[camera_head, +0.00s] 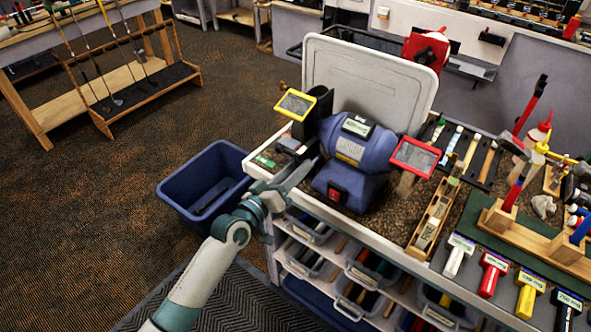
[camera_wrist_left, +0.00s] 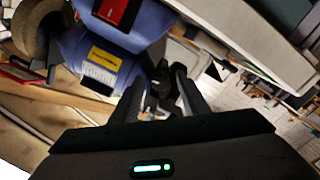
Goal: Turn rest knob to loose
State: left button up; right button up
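A blue bench grinder (camera_head: 350,150) with a red switch (camera_head: 338,194) stands on the bench. Its left wheel and rest area (camera_head: 312,118) are partly behind my left gripper and the grinder body. My left gripper (camera_head: 308,165) is at the grinder's left front side, its fingers pointing toward the wheel. In the left wrist view the grinder (camera_wrist_left: 105,50) is upper left, and the fingers (camera_wrist_left: 158,85) are apart. Small dark parts show between and beyond them; I cannot tell whether one is the rest knob or whether the fingers touch it. My right gripper is out of view.
A yellow-framed shield (camera_head: 296,104) and a red-framed shield (camera_head: 415,157) stick out from the grinder. A white board (camera_head: 368,80) stands behind it. A blue bin (camera_head: 205,185) is on the floor at left. Tools crowd the bench's right side.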

pick_arm(q)
jog(key=shift+s, duration=0.1)
jog(key=b+v, duration=0.5)
jog(key=v, duration=1.2)
jog(key=shift+a, duration=0.15)
